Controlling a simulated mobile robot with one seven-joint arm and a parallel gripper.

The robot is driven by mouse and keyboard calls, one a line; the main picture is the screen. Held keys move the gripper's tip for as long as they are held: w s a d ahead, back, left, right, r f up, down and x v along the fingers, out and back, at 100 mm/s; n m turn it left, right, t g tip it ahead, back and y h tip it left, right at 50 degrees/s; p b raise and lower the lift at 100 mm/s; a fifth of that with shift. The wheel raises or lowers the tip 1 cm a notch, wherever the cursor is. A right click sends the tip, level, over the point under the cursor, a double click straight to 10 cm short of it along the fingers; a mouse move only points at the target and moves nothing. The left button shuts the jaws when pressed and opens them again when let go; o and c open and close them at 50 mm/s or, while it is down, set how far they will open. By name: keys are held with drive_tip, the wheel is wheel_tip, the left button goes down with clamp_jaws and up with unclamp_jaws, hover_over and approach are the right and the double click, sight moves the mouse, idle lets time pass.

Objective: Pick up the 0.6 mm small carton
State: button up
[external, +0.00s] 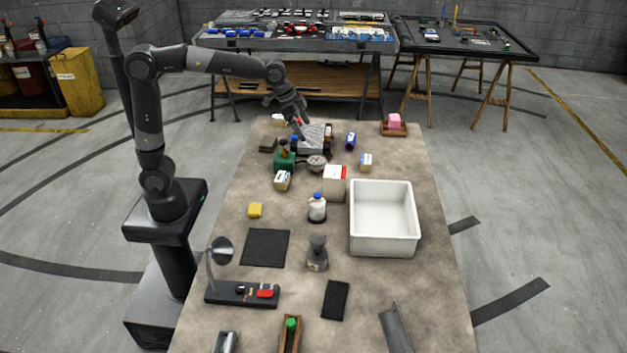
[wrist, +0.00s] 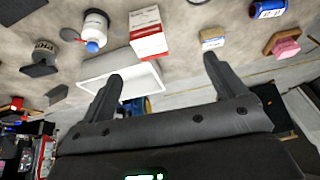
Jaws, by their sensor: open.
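Several small cartons lie on the table, and no 0.6 mm label is readable on any. One pale carton with a yellowish band (external: 366,162) stands right of the table's middle; a similar one shows in the wrist view (wrist: 212,39). Another small carton (external: 282,180) lies left of the larger white and red box (external: 334,184), and a pale one (external: 279,120) is at the far end. My gripper (external: 298,122) is over the far part of the table, above the grey clutter.
A white bin (external: 384,250) stands at the table's right edge. A blue can (external: 350,140), a blue-capped bottle (external: 317,207), a green block (external: 284,161) and a pink item on a wooden tray (external: 394,130) stand around.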

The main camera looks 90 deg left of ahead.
drive_tip(key=w+a+f, duration=0.3)
drive_tip(key=w+a, duration=0.1)
drive_tip(key=w, duration=0.2)
drive_tip(key=w+a+f, duration=0.3)
drive_tip(key=w, duration=0.3)
approach(363, 158)
drive_tip(key=x, duration=1.1)
drive_tip(key=shift+d, duration=0.1)
drive_tip(key=shift+r, duration=0.1)
drive_tip(key=shift+c, duration=0.2)
drive_tip(key=c, duration=1.1)
